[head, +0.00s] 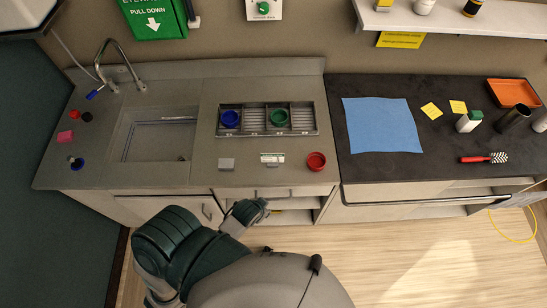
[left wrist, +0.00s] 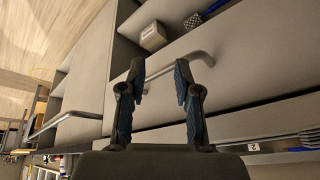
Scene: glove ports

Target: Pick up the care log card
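A small white card with a green band (head: 272,158), which looks like the care log card, sits near the front edge of the grey counter; its print is too small to read. My left gripper (head: 248,212) is in front of the counter, below its edge, apart from the card. In the left wrist view the left gripper (left wrist: 160,82) has its two fingers apart with nothing between them. A bar handle (left wrist: 180,64) on a cabinet front shows beyond the fingertips. The card cannot be made out for certain in that view. My right gripper is not in view.
Behind is a slotted tray (head: 254,132) with a blue cup (head: 230,118) and green cup (head: 279,117). A sink (head: 160,135) lies left; a blue mat (head: 382,126) and red brush (head: 484,159) lie right.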

